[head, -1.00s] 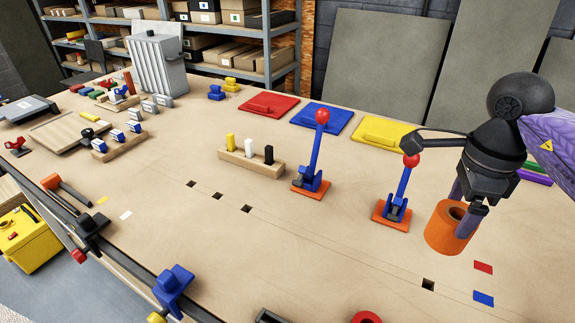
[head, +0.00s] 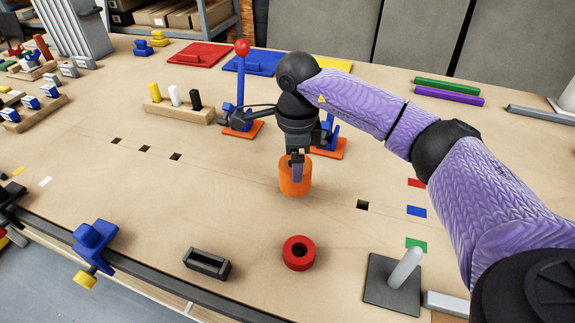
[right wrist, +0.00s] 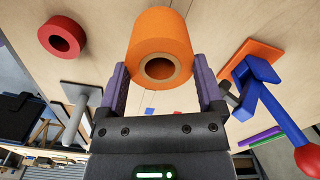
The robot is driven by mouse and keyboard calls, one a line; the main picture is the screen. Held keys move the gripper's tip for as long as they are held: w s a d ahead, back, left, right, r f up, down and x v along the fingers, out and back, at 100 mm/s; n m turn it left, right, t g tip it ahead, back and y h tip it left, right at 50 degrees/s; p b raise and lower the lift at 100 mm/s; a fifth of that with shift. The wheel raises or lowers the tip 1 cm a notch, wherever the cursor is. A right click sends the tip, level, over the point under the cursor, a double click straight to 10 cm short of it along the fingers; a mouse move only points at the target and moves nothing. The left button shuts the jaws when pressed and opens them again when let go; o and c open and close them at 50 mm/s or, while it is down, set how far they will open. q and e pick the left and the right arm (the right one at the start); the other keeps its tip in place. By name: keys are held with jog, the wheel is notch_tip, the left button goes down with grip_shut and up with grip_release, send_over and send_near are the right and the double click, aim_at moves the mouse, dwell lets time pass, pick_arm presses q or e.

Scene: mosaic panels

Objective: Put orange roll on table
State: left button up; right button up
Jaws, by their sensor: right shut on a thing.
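The orange roll (head: 295,183) is upright in the middle of the head view, in front of the two blue toggle clamps. My right gripper (head: 298,168) is shut on it from above, with one finger in front of its side. In the right wrist view the roll (right wrist: 160,24) sits between the two purple fingers of the gripper (right wrist: 160,85), its open bore facing the camera. The roll is at or just above the wooden table (head: 240,220); I cannot tell whether it touches. My left gripper is not in view.
A red ring (head: 299,253) and a black holder (head: 207,263) lie nearer the front edge. A grey post on a plate (head: 393,285) stands at the lower right. A blue-levered clamp (head: 241,128) stands behind the roll. Bare table lies left of the roll.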

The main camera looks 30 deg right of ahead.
notch_tip(320, 180, down, 3)
jog(key=shift+f, duration=0.1)
jog(key=o, duration=1.1)
jog(key=shift+f, duration=0.1)
jog(key=shift+c, duration=0.2)
jog(key=shift+r, duration=0.45)
notch_tip(320, 180, up, 12)
jog(key=p, duration=0.1)
jog(key=shift+f, duration=0.25)
